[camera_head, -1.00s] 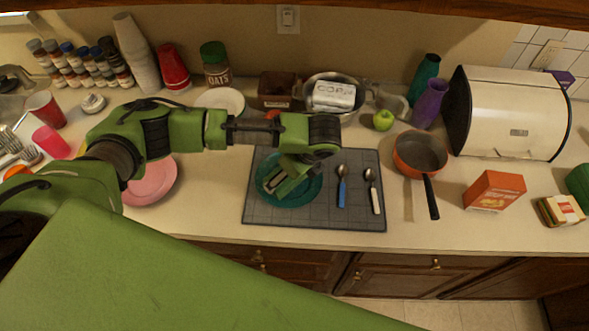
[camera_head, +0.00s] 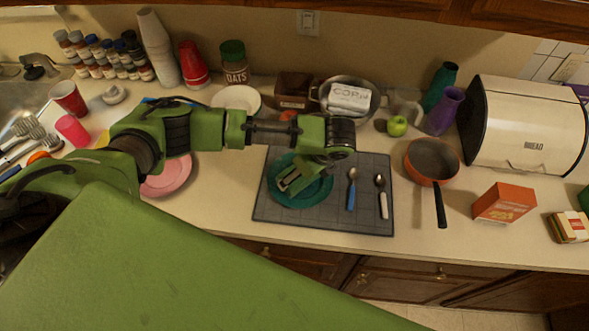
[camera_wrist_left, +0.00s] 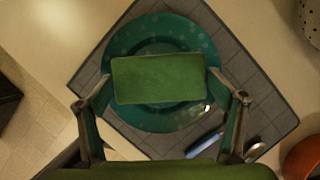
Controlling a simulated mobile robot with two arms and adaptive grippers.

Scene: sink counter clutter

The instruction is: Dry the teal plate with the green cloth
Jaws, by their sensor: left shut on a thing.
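The round teal plate (camera_head: 321,195) lies on a grey drying mat (camera_head: 268,213). In the left wrist view the plate (camera_wrist_left: 150,120) shows pale spots like water drops on its rim. My left gripper (camera_head: 296,182) is over the plate, pointing down. In the left wrist view its fingers (camera_wrist_left: 160,82) are shut on the green cloth (camera_wrist_left: 158,78), a flat green rectangle held between them over the plate's middle. I cannot tell whether the cloth touches the plate. The cloth hides the plate's centre. My right gripper is not in view.
A blue-handled spoon (camera_head: 351,190) and a white-handled spoon (camera_head: 382,196) lie right of the plate on the mat. A pink plate (camera_head: 168,177) is to the left. An orange pan (camera_head: 433,160) and a red-orange box (camera_head: 503,203) stand to the right. A colander (camera_head: 320,92) is behind.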

